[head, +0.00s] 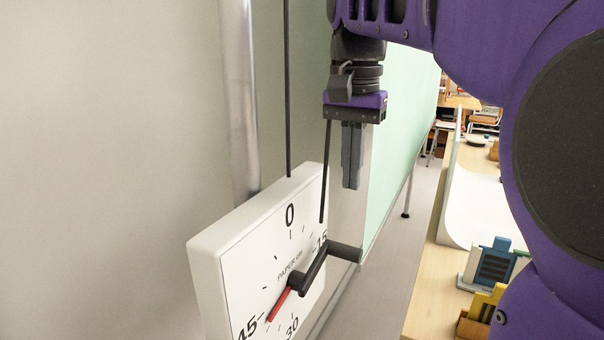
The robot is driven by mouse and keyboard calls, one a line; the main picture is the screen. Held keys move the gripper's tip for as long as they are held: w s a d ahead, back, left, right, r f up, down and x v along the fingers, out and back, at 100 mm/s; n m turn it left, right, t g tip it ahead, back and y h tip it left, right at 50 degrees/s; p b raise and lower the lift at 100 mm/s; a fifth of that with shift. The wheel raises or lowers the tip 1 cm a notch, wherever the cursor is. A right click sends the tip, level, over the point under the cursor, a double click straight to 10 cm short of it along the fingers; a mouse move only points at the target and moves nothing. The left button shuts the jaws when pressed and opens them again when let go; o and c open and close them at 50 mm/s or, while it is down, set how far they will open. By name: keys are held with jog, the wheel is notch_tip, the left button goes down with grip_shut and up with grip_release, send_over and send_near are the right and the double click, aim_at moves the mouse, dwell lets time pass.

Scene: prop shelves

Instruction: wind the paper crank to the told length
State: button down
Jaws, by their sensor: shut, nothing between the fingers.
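The paper crank is a white square dial box (208,262) at the lower middle of the head view, marked 0, 15, 30 and 45 with the word PAPER. Its bottom edge is cut off by the frame. A red pointer (279,304) points to the lower left, close to the 45. A dark crank arm (314,266) runs from the dial's middle to the upper right, ending in a dark handle (345,251) near the 15. My gripper (352,186) points down above the handle, shut and empty, apart from it in the picture.
A metal pole (239,100) and a thin dark rod (287,90) stand behind the dial. A green panel (405,130) is behind my gripper. At right, a wooden table (425,290) carries a blue-and-grey block (493,265) and yellow items (482,310). Grey floor (400,250) lies between.

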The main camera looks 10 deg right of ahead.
aim_at(347, 246)
jog(key=f, duration=0.3)
jog(key=f+b, duration=0.1)
jog(key=f, duration=0.3)
jog(key=f+b, duration=0.1)
jog(key=f, duration=0.3)
jog(key=shift+w+d+f, duration=0.1)
jog(key=shift+w, duration=0.15)
jog(key=shift+w+d+p, duration=0.1)
jog(key=shift+p, duration=0.55)
jog(key=shift+w+g+p, duration=0.1)
jog(key=shift+g+p, duration=0.3)
jog(key=shift+p, duration=0.1)
jog(key=shift+w+d+f+y+p, duration=0.1)
jog(key=shift+d+f+y+p, duration=0.05)
jog(key=shift+f+y+p, duration=0.2)
jog(key=shift+w+d+f, duration=0.15)
jog(key=shift+w+f, duration=0.05)
jog(key=shift+f, duration=0.5)
jog(key=shift+r, duration=0.1)
